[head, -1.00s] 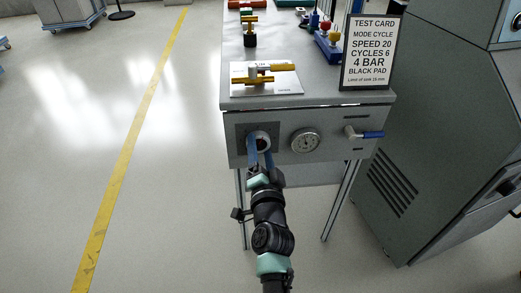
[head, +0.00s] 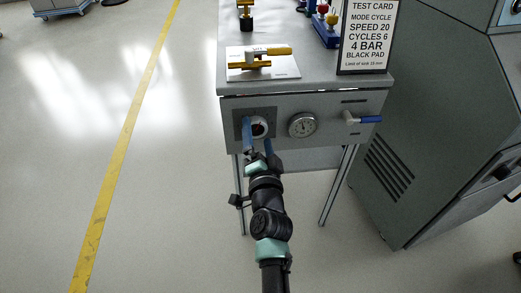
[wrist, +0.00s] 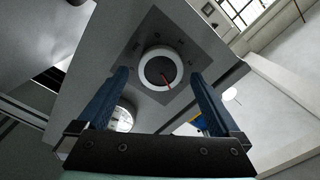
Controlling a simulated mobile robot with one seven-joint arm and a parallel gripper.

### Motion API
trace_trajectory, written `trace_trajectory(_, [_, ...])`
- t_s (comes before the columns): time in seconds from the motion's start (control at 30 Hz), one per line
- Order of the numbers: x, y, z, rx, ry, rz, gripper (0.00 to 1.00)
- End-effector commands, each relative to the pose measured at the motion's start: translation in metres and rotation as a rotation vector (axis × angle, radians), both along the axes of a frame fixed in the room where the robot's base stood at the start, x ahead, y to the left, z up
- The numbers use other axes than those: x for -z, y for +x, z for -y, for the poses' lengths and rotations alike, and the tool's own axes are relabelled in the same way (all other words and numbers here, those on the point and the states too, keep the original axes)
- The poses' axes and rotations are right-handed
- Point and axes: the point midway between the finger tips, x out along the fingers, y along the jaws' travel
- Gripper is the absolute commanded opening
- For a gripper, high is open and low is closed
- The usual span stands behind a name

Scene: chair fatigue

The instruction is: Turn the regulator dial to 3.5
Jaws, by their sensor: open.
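The regulator dial (head: 260,128) is a round knob with a white rim on a dark square plate, at the left of the bench's front panel. My gripper (head: 257,134) is open in front of the dial. In the wrist view my gripper (wrist: 160,75) has one blue finger on either side of the dial, with gaps between the fingers and its rim. It holds nothing.
A round pressure gauge (head: 302,125) sits right of the dial, and a blue-handled valve (head: 362,118) farther right. A test card (head: 367,35) reading 4 BAR stands on the bench top. A grey cabinet (head: 440,130) is at the right. Floor at the left is clear.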

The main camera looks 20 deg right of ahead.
Motion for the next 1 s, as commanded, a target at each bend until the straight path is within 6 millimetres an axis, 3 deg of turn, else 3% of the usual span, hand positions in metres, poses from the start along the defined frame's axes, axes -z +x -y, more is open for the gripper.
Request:
trace_trajectory(0.6, [-0.001, -0.098, -0.029, -0.001, 0.001, -0.003, 1.0])
trace_trajectory(0.8, [0.0, -0.116, -0.034, -0.001, 0.001, -0.002, 1.0])
trace_trajectory(1.0, [0.0, -0.122, -0.035, 0.0, 0.0, 0.0, 1.0])
